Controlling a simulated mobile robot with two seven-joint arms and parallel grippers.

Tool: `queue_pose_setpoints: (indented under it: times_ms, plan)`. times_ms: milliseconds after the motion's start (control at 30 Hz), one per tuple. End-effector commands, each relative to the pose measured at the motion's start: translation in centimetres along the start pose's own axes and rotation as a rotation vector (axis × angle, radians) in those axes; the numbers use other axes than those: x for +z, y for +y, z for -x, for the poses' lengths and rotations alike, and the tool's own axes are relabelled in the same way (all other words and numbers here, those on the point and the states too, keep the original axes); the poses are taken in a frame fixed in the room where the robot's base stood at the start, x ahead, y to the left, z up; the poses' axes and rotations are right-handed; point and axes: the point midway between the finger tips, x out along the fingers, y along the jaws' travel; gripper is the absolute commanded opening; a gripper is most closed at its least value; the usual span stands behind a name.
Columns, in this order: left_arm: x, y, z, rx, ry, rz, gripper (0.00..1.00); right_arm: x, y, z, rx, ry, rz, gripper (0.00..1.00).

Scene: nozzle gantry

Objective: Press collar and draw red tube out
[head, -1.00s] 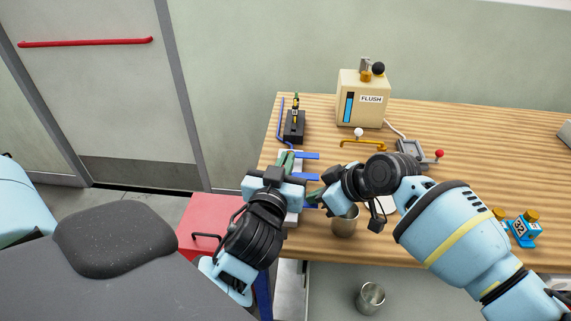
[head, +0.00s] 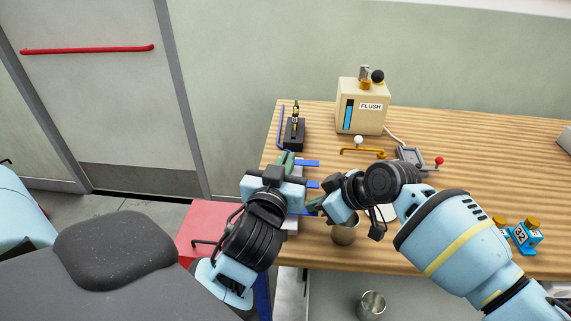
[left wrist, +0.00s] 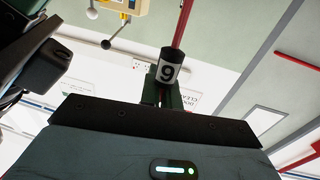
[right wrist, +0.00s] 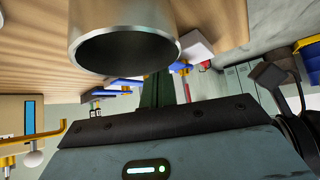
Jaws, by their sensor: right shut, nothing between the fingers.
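The red tube (left wrist: 183,28) shows in the left wrist view, running down into a black cylinder (left wrist: 168,60) with a white number label. In the head view my left gripper (head: 286,160) is at the table's left end. My right gripper (head: 312,205) is just right of and below it; its green fingers (right wrist: 157,90) are shut and empty in the right wrist view. I cannot make out the collar.
A metal cup (head: 346,232) stands by the table's front edge, close to my right gripper; its rim looms in the right wrist view (right wrist: 125,66). Another cup (head: 371,304) is lower down. The FLUSH box (head: 362,108) and yellow handle (head: 362,150) lie behind. The table's right half is mostly clear.

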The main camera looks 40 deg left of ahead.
Motion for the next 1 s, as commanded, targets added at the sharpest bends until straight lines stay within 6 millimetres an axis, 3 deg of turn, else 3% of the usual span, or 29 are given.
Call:
queue_pose_setpoints:
  times_ms: [1000]
  plan:
    - [-1.6,0.0,0.0,0.001,0.0,0.0,0.0,0.1,0.0,-0.1,-0.001,-0.002,-0.001,0.0]
